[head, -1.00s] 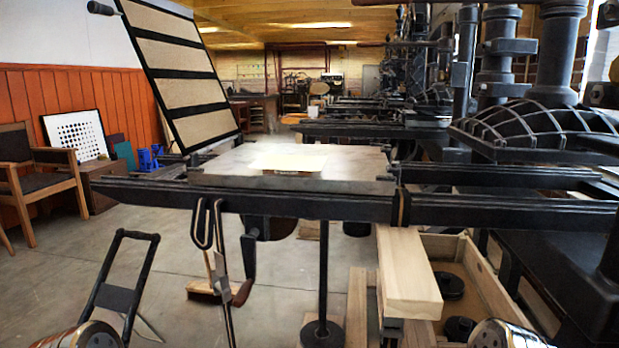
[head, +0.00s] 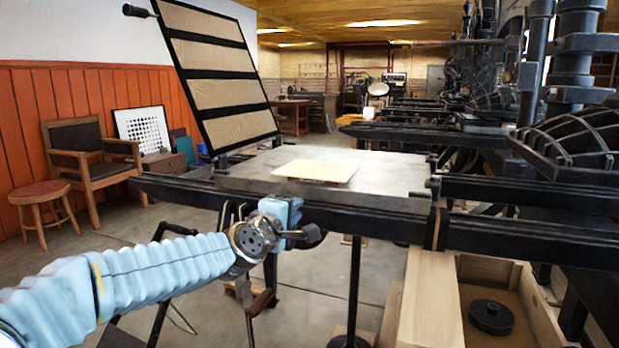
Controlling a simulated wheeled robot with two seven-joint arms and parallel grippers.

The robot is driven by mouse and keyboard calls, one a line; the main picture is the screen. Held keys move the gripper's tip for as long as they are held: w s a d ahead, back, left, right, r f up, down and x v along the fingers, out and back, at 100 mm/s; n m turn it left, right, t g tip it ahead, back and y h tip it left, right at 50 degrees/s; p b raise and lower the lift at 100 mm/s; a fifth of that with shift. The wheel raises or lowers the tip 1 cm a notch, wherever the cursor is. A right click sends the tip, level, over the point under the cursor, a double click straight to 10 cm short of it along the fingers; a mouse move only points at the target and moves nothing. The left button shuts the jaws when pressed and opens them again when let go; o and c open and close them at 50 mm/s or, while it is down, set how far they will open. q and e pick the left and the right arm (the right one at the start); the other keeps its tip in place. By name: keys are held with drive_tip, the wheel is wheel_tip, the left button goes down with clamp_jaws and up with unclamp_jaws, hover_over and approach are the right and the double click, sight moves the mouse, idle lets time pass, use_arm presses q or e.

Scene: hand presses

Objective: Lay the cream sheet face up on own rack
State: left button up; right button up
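The cream sheet (head: 316,170) lies flat on the grey bed of the hand press (head: 245,178), overhanging a small block beneath it. I cannot tell whether its face is up. My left arm reaches in from the lower left. My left gripper (head: 290,225) is in front of the press's dark front rail, below and left of the sheet and apart from it. Its fingers are hard to make out, so I cannot tell whether it is open or shut. My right gripper is out of view. No rack can be made out clearly.
The press's hinged frame (head: 217,75) stands raised at the bed's back left. A chair (head: 90,165) and a stool (head: 42,205) stand by the orange wall. A wooden box (head: 490,280) holding a black disc is at the lower right.

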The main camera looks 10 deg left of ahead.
use_arm(q)
wheel_tip(320, 180, up, 4)
drive_tip(key=w+d+n+p, duration=0.1)
drive_tip(key=w, duration=0.7)
drive_tip(key=shift+w+d+r+t, duration=0.15)
drive_tip(key=shift+w+r+t, duration=0.1)
drive_tip(key=shift+w+t, duration=0.15)
clamp_jaws()
wheel_tip(320, 180, up, 3)
drive_tip(key=p, duration=0.3)
drive_tip(key=s+a+r, duration=0.1)
drive_tip(key=s+r, duration=0.2)
drive_tip(key=s, duration=0.4)
drive_tip(key=shift+a, duration=0.2)
